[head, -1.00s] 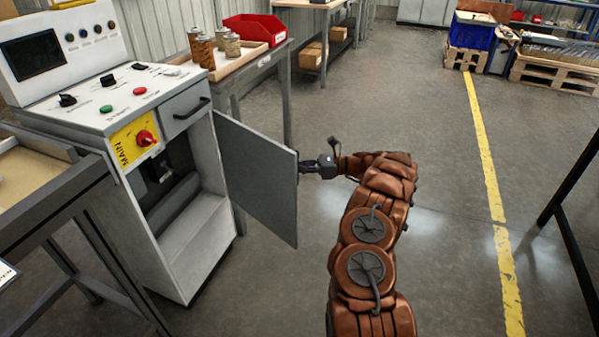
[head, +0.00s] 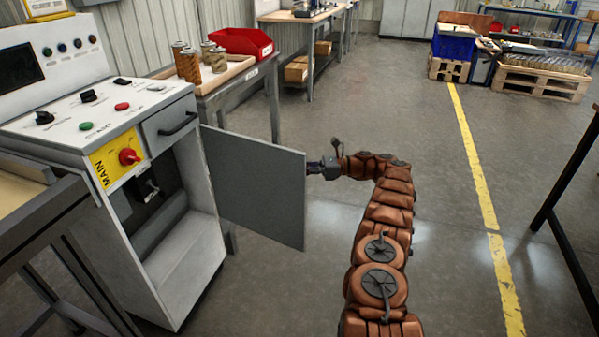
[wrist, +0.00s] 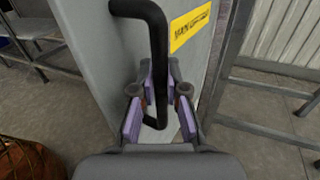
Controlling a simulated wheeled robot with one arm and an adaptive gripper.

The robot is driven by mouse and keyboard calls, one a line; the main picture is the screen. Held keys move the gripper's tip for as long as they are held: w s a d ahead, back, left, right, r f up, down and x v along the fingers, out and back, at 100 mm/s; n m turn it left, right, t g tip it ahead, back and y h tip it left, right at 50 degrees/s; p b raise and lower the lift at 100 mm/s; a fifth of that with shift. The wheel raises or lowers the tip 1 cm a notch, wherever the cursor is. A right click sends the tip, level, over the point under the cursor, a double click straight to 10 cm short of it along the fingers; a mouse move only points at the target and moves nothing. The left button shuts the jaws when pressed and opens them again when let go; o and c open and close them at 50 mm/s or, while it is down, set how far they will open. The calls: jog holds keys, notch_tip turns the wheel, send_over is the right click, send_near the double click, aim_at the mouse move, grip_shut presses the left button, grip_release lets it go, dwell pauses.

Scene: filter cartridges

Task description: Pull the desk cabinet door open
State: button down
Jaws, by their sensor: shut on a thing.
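The grey desk cabinet (head: 165,262) stands at the left in the head view, with its interior showing. Its grey door (head: 255,190) is swung wide open to the right. My gripper (head: 312,168) is at the door's free edge, on the far face, and its fingertips are partly hidden by the door. In the wrist view the black bar handle (wrist: 157,55) on the door runs down between the two purple-padded fingers of my gripper (wrist: 158,100). The fingers are shut on the handle.
A black drawer handle (head: 178,124) and a red main switch (head: 129,156) are above the opening. A side table with a tray (head: 245,72), jars (head: 188,66) and a red bin (head: 240,42) stands behind the door. Floor (head: 400,110) to the right is clear.

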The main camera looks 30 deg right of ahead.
jog(key=shift+w+d, duration=0.15)
jog(key=shift+w, duration=0.05)
dwell(0.4)
jog(key=c, duration=1.2)
grip_release()
